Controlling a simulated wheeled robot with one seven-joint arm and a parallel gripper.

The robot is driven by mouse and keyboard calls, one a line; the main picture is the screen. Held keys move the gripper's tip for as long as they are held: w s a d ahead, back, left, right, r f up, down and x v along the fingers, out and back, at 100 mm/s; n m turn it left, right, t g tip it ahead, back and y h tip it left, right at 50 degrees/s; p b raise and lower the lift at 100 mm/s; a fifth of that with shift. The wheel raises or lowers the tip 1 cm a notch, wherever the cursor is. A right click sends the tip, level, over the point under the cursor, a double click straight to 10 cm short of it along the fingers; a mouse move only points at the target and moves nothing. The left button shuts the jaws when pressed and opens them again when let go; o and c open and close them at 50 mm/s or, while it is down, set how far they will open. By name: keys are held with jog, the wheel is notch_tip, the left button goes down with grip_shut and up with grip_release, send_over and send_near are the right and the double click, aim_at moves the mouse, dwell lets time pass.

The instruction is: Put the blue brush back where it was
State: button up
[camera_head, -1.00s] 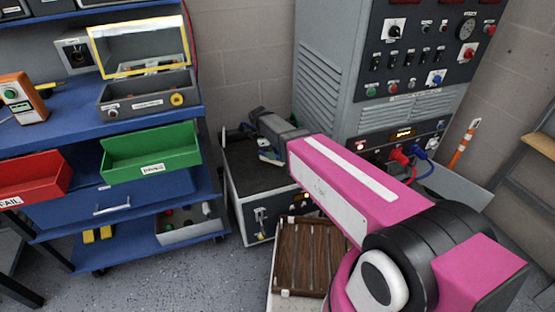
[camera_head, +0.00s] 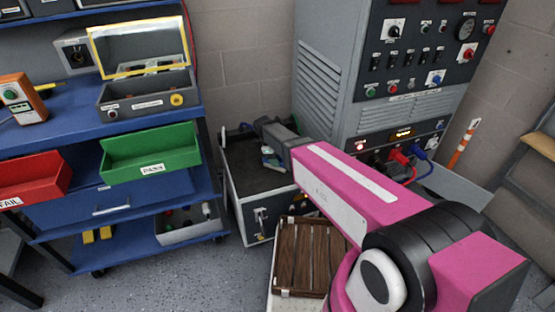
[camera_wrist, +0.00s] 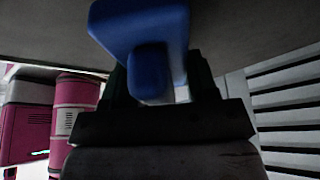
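The blue brush (camera_wrist: 145,30) fills the middle of the wrist view, between the two dark fingers of my gripper (camera_wrist: 158,82). The fingers appear closed on it from both sides. A broad blue part faces the camera, with a narrower block below it. In the head view my gripper (camera_head: 268,155) hangs low over the dark top of a grey box (camera_head: 240,178) beside the tall cabinet. Only a small patch of blue and pale colour shows there. I cannot tell whether the brush touches the box top.
The grey cabinet (camera_head: 322,95) with switches and cables stands right of the box. A blue workbench (camera_head: 150,115) with a green bin (camera_head: 150,150) and a red bin (camera_head: 35,178) is at left. A brown slatted crate (camera_head: 310,255) lies in front of the box.

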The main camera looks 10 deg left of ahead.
jog(key=o, duration=0.4)
jog(key=shift+c, duration=0.2)
jog(key=shift+r, duration=0.1)
jog(key=v, duration=1.2)
jog(key=s+d+f+n+y, duration=0.1)
jog(key=s+d+n, duration=0.3)
jog(key=d+n, duration=0.3)
jog(key=s+d+f+n+t+y, duration=0.1)
jog(key=s+d+n, duration=0.4)
jog(key=d, duration=1)
jog(key=s+d+n+y, duration=0.2)
jog(key=s+d+n, duration=0.2)
jog(key=d+n, duration=0.5)
jog(key=shift+s+d+f+n, duration=0.4)
jog(key=shift+d, duration=0.55)
